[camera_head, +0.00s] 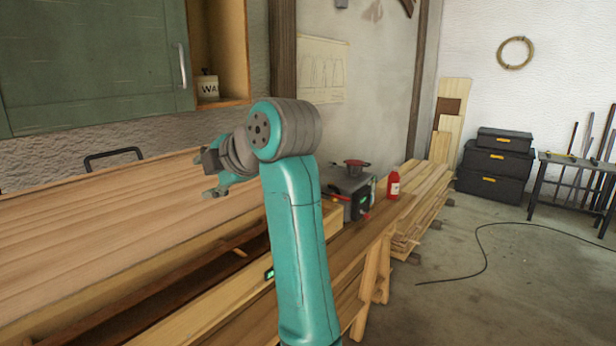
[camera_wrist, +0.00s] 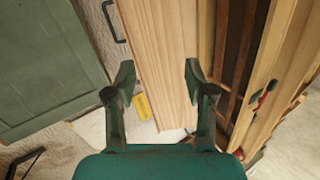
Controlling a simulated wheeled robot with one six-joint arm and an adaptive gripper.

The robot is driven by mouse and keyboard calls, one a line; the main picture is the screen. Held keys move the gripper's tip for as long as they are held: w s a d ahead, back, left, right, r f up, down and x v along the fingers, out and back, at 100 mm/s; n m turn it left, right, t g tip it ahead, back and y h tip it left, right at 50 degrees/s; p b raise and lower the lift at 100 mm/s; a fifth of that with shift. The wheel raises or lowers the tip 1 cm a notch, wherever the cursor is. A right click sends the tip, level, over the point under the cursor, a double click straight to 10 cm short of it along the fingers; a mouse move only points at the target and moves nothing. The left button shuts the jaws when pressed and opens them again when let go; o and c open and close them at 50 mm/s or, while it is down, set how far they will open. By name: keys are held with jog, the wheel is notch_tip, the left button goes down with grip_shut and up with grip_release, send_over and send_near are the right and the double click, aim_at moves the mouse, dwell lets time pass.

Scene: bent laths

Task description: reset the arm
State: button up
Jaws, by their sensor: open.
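My gripper (camera_head: 211,174) is at the end of my teal arm, above the wooden workbench (camera_head: 110,235) in the head view. In the wrist view my gripper (camera_wrist: 158,76) shows two dark green fingers spread wide apart. Nothing is between the fingertips, and the wooden top (camera_wrist: 160,45) shows behind them. My arm rises from the lower middle of the head view and bends left at its top joint.
A green cabinet (camera_head: 90,60) hangs above the bench at left. A grey machine (camera_head: 350,185) and a red bottle (camera_head: 393,184) stand right of my arm. Black toolboxes (camera_head: 490,175) stand at the far wall. A cable (camera_head: 482,250) lies on otherwise open floor.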

jog(key=w+d+f+m+t+h, duration=0.1)
jog(key=d+f+m, duration=0.3)
jog(key=f, duration=0.8)
jog(key=w+d+f+m+t, duration=0.1)
jog(key=d+f+m, duration=0.25)
jog(key=f, duration=0.95)
jog(key=s+d+f+m+t+h, duration=0.1)
jog(key=s+d+f+m, duration=0.1)
jog(key=s+d+f, duration=0.35)
jog(key=s+d+f+m+t+h, duration=0.1)
jog(key=s+d+f+m, duration=0.15)
jog(key=f, duration=0.55)
jog(key=s+d+f+m+h, duration=0.1)
jog(key=s+d+f+m, duration=0.1)
jog(key=s+d+f, duration=0.4)
jog(key=s+d+f+m+t+h, duration=0.15)
jog(key=s+d+f+m, duration=0.3)
jog(key=s, duration=0.55)
jog(key=s+d+f+m+t+h, duration=0.1)
jog(key=s+d+f+m+h, duration=0.2)
jog(key=s+d, duration=0.5)
jog(key=s+d+r+m, duration=0.1)
jog(key=s+r, duration=0.3)
jog(key=s, duration=0.7)
jog(key=s+d+r+m, duration=0.1)
jog(key=s+r+m, duration=0.2)
jog(key=s, duration=0.8)
jog(key=shift+s+d+r+m+h, duration=0.15)
jog(key=shift+s+r+m+h, duration=0.2)
jog(key=shift+r+m+h, duration=0.15)
